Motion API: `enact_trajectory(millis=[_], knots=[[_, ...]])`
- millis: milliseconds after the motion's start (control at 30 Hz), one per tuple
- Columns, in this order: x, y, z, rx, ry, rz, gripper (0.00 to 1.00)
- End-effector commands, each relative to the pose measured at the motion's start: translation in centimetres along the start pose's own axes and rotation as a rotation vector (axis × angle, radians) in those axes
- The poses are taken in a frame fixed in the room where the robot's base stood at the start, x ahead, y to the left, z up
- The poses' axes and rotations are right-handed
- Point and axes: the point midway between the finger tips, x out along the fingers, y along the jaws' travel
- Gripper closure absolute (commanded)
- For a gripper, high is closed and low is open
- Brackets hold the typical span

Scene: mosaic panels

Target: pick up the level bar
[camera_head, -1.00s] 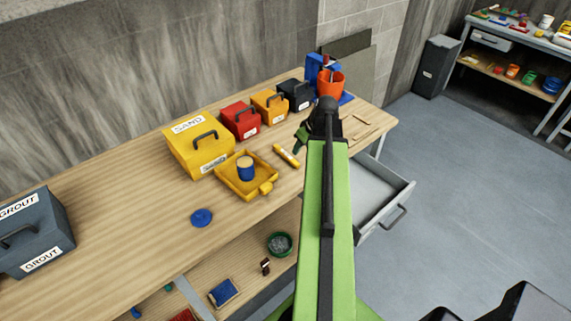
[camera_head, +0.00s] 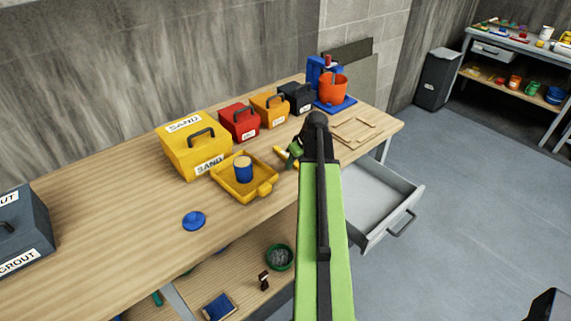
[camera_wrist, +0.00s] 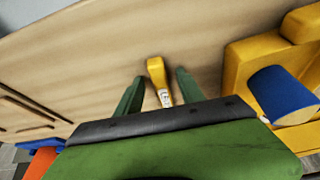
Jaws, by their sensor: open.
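The level bar is a short yellow bar with a pale marked section. In the wrist view the level bar (camera_wrist: 157,72) lies on the wooden bench top, its near end hidden by my gripper's body. My gripper (camera_wrist: 156,82) is open, with one green finger on each side of the bar and a gap on both sides. In the head view my gripper (camera_head: 292,154) is over the bench, and only part of the level bar (camera_head: 281,153) shows beside it.
A yellow tray (camera_head: 262,192) with a blue cylinder (camera_head: 243,172) stands close to the left. Yellow, red, orange and black boxes line the back. An open drawer (camera_head: 385,207) juts out at the right. A blue lid (camera_head: 194,221) lies on the bench.

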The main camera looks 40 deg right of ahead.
Motion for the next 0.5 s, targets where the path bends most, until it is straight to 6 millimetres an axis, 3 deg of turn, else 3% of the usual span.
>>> enact_trajectory(millis=[67, 400, 500], knots=[[-0.16, 0.01, -0.03, 0.000, 0.000, 0.000, 0.55], [-0.18, 0.05, 0.01, 0.001, 0.000, 0.000, 0.98], [-0.18, 0.07, 0.02, 0.001, 0.000, 0.000, 1.00]])
